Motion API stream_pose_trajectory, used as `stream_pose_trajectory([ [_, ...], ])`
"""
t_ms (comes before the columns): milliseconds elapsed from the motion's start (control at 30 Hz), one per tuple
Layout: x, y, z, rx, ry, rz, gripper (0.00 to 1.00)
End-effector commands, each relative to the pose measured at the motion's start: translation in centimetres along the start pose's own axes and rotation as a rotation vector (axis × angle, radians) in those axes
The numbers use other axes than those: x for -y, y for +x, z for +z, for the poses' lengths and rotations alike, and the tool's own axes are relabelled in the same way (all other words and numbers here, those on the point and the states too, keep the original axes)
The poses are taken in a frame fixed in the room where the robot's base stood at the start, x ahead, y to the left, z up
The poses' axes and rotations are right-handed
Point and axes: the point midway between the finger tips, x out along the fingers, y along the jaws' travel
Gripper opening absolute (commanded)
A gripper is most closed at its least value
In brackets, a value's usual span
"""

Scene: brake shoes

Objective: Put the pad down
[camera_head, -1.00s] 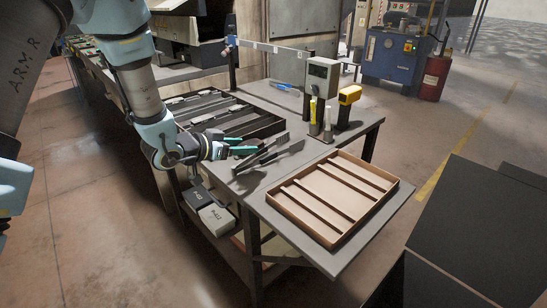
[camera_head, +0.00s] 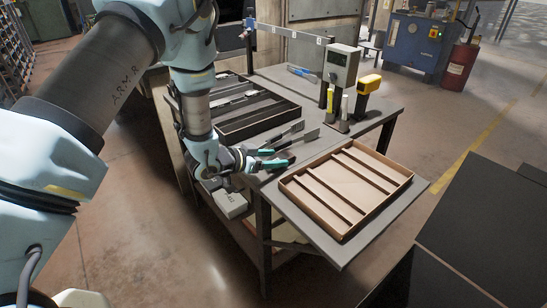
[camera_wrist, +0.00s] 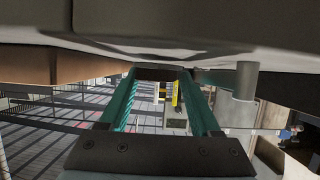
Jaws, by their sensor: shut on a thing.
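My gripper (camera_head: 268,159) is at the near left edge of the grey table (camera_head: 333,228), left of the tan tray. Its teal fingers are spread around a dark piece, which looks like the pad (camera_wrist: 158,74), between the fingertips in the wrist view. In the head view the pad is too small and dark to make out clearly. The gripper's height above the table cannot be told. The shallow tan tray (camera_head: 314,215) has several long slots divided by strips, and they look empty.
Two thin dark plates (camera_head: 304,139) lie just beyond the gripper. A black divided crate (camera_head: 235,133) stands behind it. A grey meter box (camera_head: 341,65) and a yellow device (camera_head: 369,84) stand on the table's far side. Grey boxes (camera_head: 229,203) sit below the tabletop.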

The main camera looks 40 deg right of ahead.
Motion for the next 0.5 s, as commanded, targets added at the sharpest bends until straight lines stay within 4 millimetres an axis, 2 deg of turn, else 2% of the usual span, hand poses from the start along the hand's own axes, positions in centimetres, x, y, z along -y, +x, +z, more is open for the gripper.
stream_pose_trajectory([
  [433,0.04,0.34,0.71,-0.002,0.001,-0.001,0.0],
  [467,0.02,0.33,0.75,-0.001,0.001,0.0,0.65],
  [500,0.01,0.29,0.66,-0.001,0.001,0.0,0.7],
])
